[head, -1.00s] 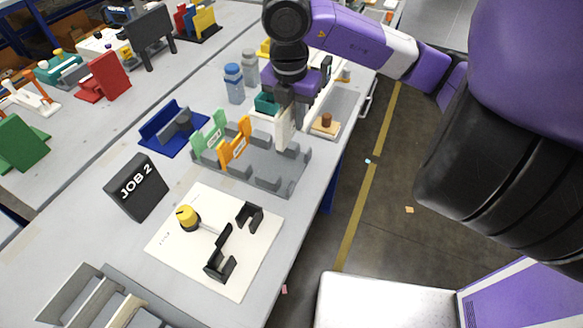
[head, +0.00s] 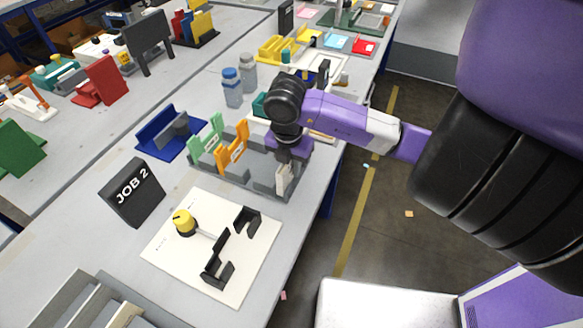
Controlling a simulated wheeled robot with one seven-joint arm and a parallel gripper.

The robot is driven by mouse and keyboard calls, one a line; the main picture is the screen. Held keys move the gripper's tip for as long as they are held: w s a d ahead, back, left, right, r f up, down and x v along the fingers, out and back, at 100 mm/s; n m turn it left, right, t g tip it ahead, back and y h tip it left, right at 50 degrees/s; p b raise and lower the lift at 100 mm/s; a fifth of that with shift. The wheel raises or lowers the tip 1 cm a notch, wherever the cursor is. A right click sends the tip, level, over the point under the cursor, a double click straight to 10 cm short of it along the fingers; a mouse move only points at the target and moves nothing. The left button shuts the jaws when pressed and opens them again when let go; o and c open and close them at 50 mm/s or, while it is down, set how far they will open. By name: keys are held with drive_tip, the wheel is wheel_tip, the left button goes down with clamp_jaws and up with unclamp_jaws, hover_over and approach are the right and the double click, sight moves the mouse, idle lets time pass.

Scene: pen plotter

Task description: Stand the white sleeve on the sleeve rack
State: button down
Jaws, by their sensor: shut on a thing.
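In the head view, my gripper (head: 289,162) points down over the right end of the grey sleeve rack (head: 243,177). It is shut on the white sleeve (head: 286,178), which is upright and low at the rack's right end. I cannot tell whether the sleeve touches the rack floor. My gripper and wrist hide the sleeve's upper part and the rack's far right corner. A green sleeve (head: 209,141) and an orange sleeve (head: 233,146) stand in the rack's left part.
A white board (head: 190,262) with black holders and a yellow knob (head: 184,222) lies in front of the rack. A black JOB 2 sign (head: 133,192) and a blue holder (head: 170,134) are to the left. Bottles (head: 232,88) stand behind. The table edge is close on the right.

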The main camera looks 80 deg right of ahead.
drive_tip(key=shift+f, duration=0.25)
drive_tip(key=shift+f, duration=0.1)
drive_tip(key=shift+f, duration=0.1)
drive_tip(key=c, duration=1.4)
unclamp_jaws()
drive_tip(key=shift+r, duration=0.2)
